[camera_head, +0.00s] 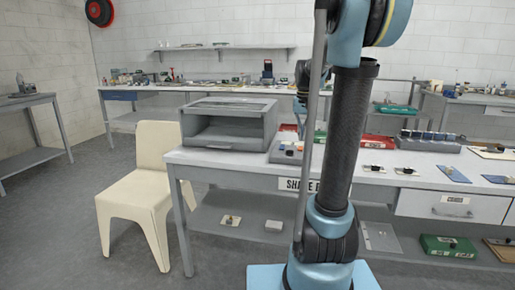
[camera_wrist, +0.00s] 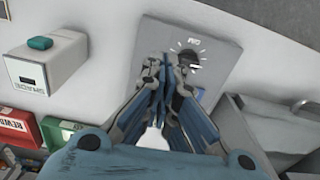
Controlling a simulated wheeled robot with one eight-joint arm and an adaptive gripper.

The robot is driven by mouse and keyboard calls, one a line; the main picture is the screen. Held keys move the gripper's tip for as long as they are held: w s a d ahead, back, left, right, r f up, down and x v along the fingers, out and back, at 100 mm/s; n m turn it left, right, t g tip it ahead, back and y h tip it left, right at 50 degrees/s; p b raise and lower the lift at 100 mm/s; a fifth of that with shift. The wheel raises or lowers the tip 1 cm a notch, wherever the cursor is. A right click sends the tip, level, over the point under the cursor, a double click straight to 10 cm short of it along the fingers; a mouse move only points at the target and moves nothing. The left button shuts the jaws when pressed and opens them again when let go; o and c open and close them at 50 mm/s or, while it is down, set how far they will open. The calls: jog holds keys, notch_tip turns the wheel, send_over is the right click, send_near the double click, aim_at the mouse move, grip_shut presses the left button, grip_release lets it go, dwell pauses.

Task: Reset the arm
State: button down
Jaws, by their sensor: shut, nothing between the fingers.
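My gripper (camera_wrist: 160,75) shows in the wrist view with its fingers together and nothing between them. I cannot tell whether the fingers touch the panel. In the head view my arm stands upright right of the middle, and I cannot make out the gripper clearly there. A grey box-like machine (camera_head: 228,108) with an open front stands on the near bench, left of my arm.
The near bench (camera_head: 235,160) carries small parts and trays right of my arm. A cream chair (camera_head: 150,185) stands at its left end. In the wrist view, a white box (camera_wrist: 45,70) with a green block on top and a red box (camera_wrist: 18,128) lie left. Open floor (camera_head: 60,230) is at left.

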jog(key=s+a+f+n+t, duration=0.1)
jog(key=s+f, duration=0.7)
jog(key=s, duration=0.6)
jog(key=s+a+f+n, duration=0.1)
jog(key=s+a+f, duration=0.1)
jog(key=s+f, duration=0.7)
jog(key=s, duration=0.5)
jog(key=shift+s+a+n+t, duration=0.15)
jog(key=shift+s+n+t, duration=0.25)
jog(key=w+d+r+n, duration=0.1)
jog(key=w+r+n, duration=0.4)
jog(key=w+r, duration=0.3)
jog(key=w+d+r+n+g, duration=0.1)
jog(key=w+r+n, duration=0.4)
jog(key=w, duration=1.2)
jog(key=w+d+r+n+g, duration=0.1)
jog(key=w+r+n, duration=0.3)
jog(key=w+r, duration=0.7)
jog(key=shift+w+d+r+n, duration=0.3)
jog(key=shift+w+d+n, duration=0.1)
jog(key=shift+w, duration=0.45)
notch_tip(320, 180, down, 14)
